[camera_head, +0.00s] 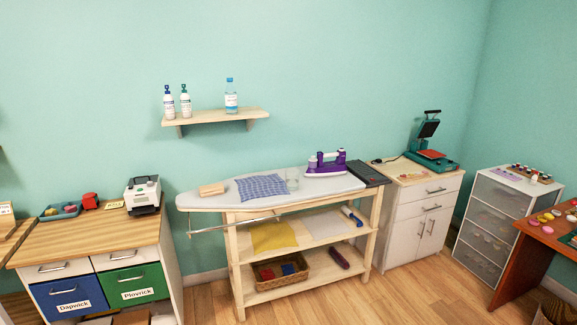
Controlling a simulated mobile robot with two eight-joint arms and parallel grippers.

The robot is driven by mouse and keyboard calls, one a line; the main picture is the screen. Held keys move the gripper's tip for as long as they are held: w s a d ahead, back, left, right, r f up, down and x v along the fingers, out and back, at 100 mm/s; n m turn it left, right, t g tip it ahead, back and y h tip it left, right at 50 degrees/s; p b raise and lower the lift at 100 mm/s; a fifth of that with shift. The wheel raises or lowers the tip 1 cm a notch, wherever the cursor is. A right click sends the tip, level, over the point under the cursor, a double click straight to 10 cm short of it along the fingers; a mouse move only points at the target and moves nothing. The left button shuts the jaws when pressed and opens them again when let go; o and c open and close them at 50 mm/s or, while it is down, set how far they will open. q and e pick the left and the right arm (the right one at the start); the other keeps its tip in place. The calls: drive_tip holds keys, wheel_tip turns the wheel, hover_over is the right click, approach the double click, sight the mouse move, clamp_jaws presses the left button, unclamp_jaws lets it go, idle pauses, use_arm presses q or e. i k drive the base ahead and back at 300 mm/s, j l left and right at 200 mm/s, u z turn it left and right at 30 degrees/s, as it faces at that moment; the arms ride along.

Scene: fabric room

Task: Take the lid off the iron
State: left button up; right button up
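A purple and white iron (326,164) stands on the right part of the grey ironing board (225,200). It is too small in the picture to tell the lid apart from the body. Neither of my grippers shows in the head view.
A wall shelf (215,116) with bottles hangs above. The wood floor (400,294) in front is clear.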

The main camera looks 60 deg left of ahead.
sight(337, 167)
drive_tip(key=u, duration=1.7)
drive_tip(key=i+l, duration=0.1)
drive_tip(key=i, duration=0.5)
drive_tip(key=i+l+u, duration=0.1)
drive_tip(key=i, duration=0.45)
drive_tip(key=i+l, duration=0.2)
drive_tip(key=i, duration=0.4)
drive_tip(key=i+l+u, duration=0.1)
drive_tip(key=i, duration=0.5)
